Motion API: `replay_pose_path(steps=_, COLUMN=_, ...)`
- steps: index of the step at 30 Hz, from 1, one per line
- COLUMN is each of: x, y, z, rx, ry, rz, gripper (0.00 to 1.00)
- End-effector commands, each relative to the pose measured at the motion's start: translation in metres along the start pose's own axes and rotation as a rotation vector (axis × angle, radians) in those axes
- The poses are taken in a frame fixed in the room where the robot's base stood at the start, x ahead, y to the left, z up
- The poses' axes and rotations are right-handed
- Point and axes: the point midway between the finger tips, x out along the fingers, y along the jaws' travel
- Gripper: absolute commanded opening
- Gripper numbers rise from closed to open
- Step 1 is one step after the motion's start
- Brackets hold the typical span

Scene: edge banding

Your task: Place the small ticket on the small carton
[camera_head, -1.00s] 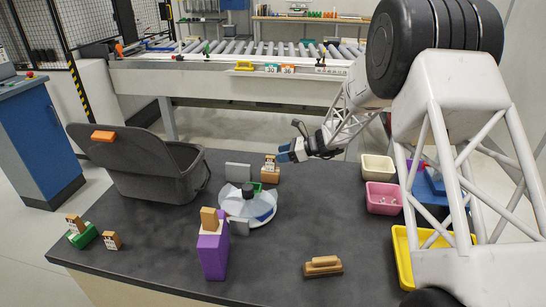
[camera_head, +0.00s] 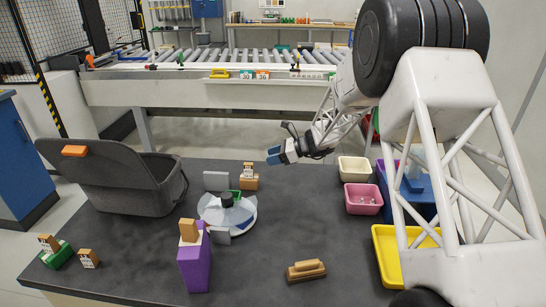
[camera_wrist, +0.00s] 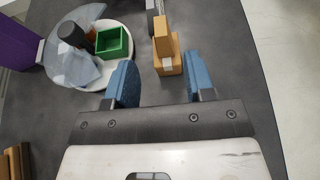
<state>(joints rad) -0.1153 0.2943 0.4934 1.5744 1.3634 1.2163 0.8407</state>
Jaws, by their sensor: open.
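Several tan, tag-like blocks with white printed faces could be the small ticket. One (camera_head: 88,258) stands alone at the front left, beside another on a green box (camera_head: 58,256). A third (camera_head: 248,170) stands at a low brown carton (camera_head: 249,184) at the table's back. The carton (camera_wrist: 168,66) and its upright tan block (camera_wrist: 161,35) also show in the wrist view. A purple box (camera_head: 194,265) bears another tan block (camera_head: 188,230). My gripper (camera_head: 273,155) has blue fingers, open and empty, up and right of the brown carton. It also shows in the wrist view (camera_wrist: 162,80).
A round white turntable (camera_head: 228,214) holds a dark knob and a green open box (camera_wrist: 113,42). A grey bin (camera_head: 110,183) stands left. Pink (camera_head: 363,199), cream (camera_head: 354,169) and yellow (camera_head: 388,262) trays stand right. A wooden block (camera_head: 306,270) lies in front.

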Motion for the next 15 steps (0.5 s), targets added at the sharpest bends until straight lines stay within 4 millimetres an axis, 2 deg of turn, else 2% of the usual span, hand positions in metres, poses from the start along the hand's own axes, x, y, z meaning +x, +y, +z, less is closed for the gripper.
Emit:
replay_pose_path(steps=10, x=-0.0004, y=0.0005, z=0.0005, rx=-0.002, ry=0.001, rz=0.000, gripper=0.49)
replay_pose_path(steps=15, x=-0.0069, y=0.0082, z=0.0065, rx=-0.026, ry=0.018, rz=0.006, gripper=0.49)
